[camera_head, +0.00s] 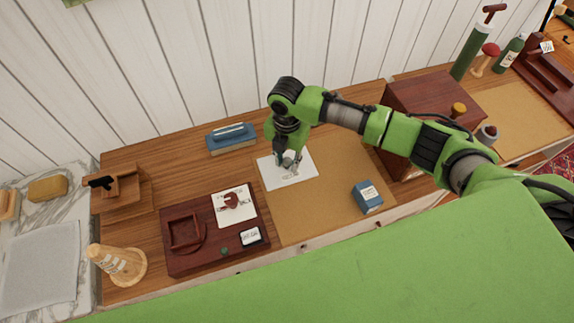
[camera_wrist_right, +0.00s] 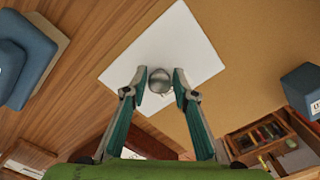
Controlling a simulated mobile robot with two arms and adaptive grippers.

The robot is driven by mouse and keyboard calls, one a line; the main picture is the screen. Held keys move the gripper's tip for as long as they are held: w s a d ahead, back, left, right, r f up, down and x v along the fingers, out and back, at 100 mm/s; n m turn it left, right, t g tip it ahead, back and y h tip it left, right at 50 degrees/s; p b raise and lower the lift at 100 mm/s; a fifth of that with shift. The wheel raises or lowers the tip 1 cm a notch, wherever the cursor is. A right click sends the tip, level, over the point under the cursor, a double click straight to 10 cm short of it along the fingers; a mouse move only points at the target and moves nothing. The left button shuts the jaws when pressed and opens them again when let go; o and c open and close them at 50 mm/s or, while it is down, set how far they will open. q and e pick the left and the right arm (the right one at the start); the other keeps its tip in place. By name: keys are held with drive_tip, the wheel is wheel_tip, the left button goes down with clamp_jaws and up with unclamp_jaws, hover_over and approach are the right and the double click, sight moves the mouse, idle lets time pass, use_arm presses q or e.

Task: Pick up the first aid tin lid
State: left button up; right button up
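A flat white square piece with a round grey knob, which looks like the first aid tin lid (camera_head: 302,178), lies on the desk, partly on the tan mat. It also shows in the right wrist view (camera_wrist_right: 188,40). My right gripper (camera_head: 288,160) is over it, pointing down. In the right wrist view its fingers (camera_wrist_right: 160,80) are open, one on each side of the knob (camera_wrist_right: 160,80), with a small gap on both sides. I cannot tell how high the fingertips are above the lid. My left gripper is not in view.
A blue rocker-like object (camera_head: 231,138) lies behind left, a blue box (camera_head: 367,197) at right on the mat (camera_head: 325,205). A dark red tray (camera_head: 190,262) is front left. A red-brown cabinet (camera_head: 425,95) stands right. An open compartment with small coloured items (camera_wrist_right: 265,135) shows in the wrist view.

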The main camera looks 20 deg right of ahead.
clamp_jaws()
